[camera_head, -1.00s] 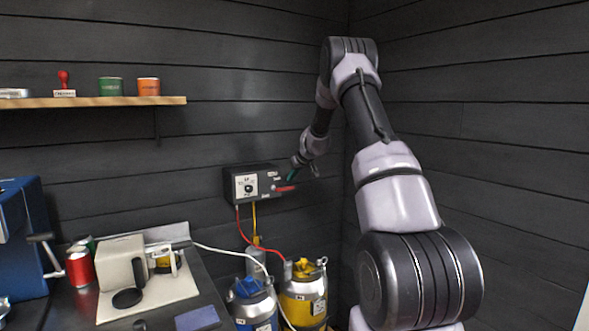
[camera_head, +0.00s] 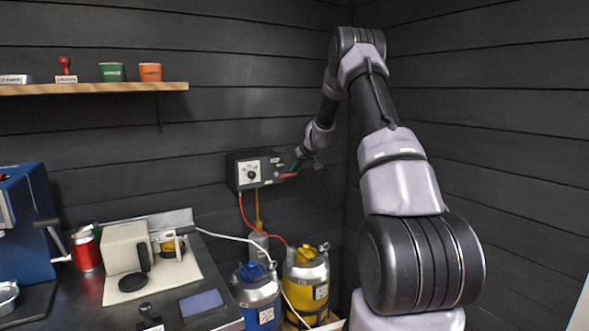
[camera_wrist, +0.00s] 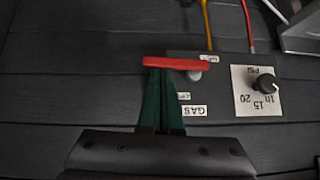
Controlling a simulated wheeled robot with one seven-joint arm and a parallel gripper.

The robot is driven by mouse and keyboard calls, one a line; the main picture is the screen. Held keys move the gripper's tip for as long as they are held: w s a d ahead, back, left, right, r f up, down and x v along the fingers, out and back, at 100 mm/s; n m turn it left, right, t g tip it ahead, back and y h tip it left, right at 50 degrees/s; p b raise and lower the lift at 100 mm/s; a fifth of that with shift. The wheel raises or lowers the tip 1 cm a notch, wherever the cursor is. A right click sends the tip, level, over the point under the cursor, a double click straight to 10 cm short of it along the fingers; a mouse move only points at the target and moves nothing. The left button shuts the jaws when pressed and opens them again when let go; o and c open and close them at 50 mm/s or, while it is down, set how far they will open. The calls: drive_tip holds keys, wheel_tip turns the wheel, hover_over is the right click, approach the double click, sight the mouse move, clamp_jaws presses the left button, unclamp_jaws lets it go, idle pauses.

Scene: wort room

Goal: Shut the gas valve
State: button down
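The gas valve's red lever (camera_wrist: 165,63) lies crosswise in the wrist view, on the dark control box (camera_wrist: 222,69) near a label reading GAS. It also shows in the head view (camera_head: 288,175) at the box's right side. My gripper (camera_wrist: 160,72) has its two green fingers close together, with no object visible between them. The fingertips meet the lever's edge, left of its pivot in the wrist view; whether they press on it I cannot tell.
A pressure knob (camera_wrist: 266,84) with a PSI scale is beside the lever. Red and yellow hoses leave the box. A blue-topped keg (camera_head: 254,287) and a yellow keg (camera_head: 305,281) stand below. A counter with a red can (camera_head: 86,251) is at left.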

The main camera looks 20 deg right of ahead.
drive_tip(key=shift+d+f, duration=0.15)
wheel_tip(320, 180, down, 9)
drive_tip(key=a+m+t+y, duration=0.1)
drive_tip(key=a+m+y, duration=0.1)
drive_tip(key=m+y, duration=0.6)
drive_tip(key=shift+s+a+m+t+y, duration=0.3)
drive_tip(key=shift+m+y, duration=0.1)
drive_tip(key=shift+y, duration=1.9)
